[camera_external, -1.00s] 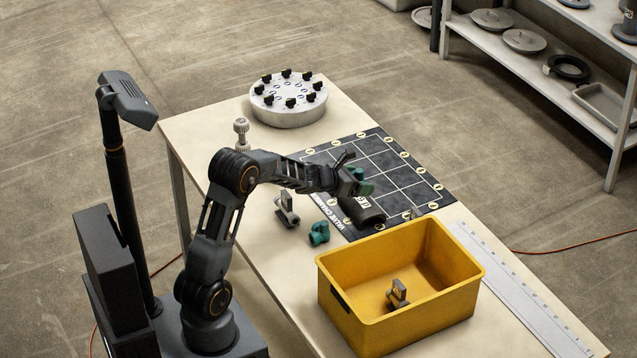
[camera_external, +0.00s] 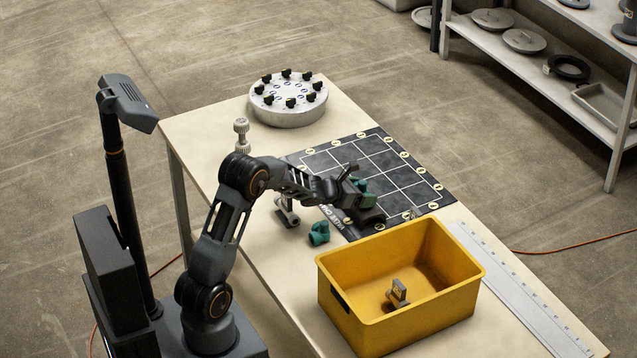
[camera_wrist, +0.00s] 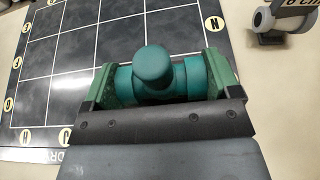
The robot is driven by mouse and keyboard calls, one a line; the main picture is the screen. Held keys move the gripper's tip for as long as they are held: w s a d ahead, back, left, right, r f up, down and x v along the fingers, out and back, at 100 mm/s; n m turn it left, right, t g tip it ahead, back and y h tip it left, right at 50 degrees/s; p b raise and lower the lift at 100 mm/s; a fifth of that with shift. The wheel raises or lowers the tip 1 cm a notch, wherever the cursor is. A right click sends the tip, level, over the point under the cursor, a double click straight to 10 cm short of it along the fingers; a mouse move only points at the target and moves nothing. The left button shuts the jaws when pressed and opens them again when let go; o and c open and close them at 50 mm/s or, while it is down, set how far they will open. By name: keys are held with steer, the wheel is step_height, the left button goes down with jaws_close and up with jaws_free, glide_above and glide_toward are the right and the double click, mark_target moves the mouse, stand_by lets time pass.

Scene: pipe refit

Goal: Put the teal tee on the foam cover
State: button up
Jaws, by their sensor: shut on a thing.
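A teal tee (camera_wrist: 153,72) is held between the green finger pads of my gripper (camera_wrist: 158,85) in the wrist view, with its rounded branch toward the camera. In the external view the held tee (camera_external: 362,186) and my gripper (camera_external: 356,193) are over the near part of the black gridded mat. A dark rounded piece (camera_external: 371,216), which looks like the foam cover, lies at the mat's near edge, just below my gripper and partly hidden by it. I cannot tell whether the tee touches it. A second teal fitting (camera_external: 319,233) lies on the table.
A yellow bin (camera_external: 345,293) with a grey part (camera_external: 398,293) inside stands close in front of the mat. A grey fitting (camera_external: 287,212) is left of my gripper. A round metal disc (camera_external: 288,112) with black knobs stands behind. The black mat (camera_external: 418,185) is clear to the right.

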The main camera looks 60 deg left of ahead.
steer(key=shift+f, duration=0.2)
steer(key=o, duration=0.8)
steer(key=shift+r, duration=0.1)
steer(key=shift+r+p, duration=0.25)
steer(key=shift+p, duration=0.05)
steer(key=v, duration=1.2)
steer(key=shift+f, duration=0.15)
